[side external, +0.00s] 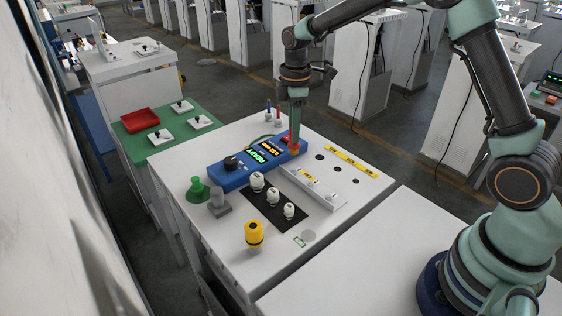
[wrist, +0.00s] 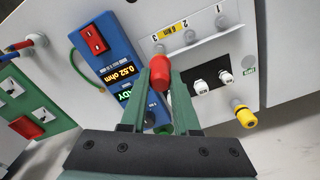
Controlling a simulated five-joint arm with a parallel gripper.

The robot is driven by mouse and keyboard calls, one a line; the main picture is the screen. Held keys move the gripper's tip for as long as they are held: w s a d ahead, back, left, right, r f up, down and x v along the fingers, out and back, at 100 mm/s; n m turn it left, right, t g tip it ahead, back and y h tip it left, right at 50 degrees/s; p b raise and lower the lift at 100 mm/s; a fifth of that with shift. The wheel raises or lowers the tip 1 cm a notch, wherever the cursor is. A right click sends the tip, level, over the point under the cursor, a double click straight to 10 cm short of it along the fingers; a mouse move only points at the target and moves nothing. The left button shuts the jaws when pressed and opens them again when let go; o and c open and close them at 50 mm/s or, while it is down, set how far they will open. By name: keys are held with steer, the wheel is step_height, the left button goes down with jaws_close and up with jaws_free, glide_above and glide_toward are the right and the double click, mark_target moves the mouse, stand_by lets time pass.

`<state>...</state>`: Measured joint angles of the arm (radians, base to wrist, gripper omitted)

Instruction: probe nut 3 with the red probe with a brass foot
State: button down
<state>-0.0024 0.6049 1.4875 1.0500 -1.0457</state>
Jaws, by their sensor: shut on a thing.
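My gripper (wrist: 160,90) is shut on the red probe (wrist: 160,72), whose rounded red end shows between the fingertips in the wrist view. In the side view my gripper (side external: 294,138) points down over the far right end of the blue meter (side external: 235,174). In the wrist view the meter (wrist: 108,45) shows "0.52 ohm" in yellow. A pale rail (side external: 316,189) lies beside it, marked 3, 2 and 1 in the wrist view. The 3 mark, with a small nut 3 (wrist: 160,48) by it, is just beyond the probe's end. I cannot see contact.
White capped pieces (side external: 257,181) stand on a black mat (side external: 265,212). A yellow-topped piece (side external: 254,233), a green piece (side external: 197,190) and a grey one (side external: 219,202) stand near the front left. A yellow strip (side external: 352,162) and dark holes lie at the right.

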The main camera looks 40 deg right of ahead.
mark_target(293, 147)
steer(key=shift+f, duration=2.6)
steer(key=shift+f, duration=0.4)
stand_by(0.4)
steer(key=shift+r, duration=3.1)
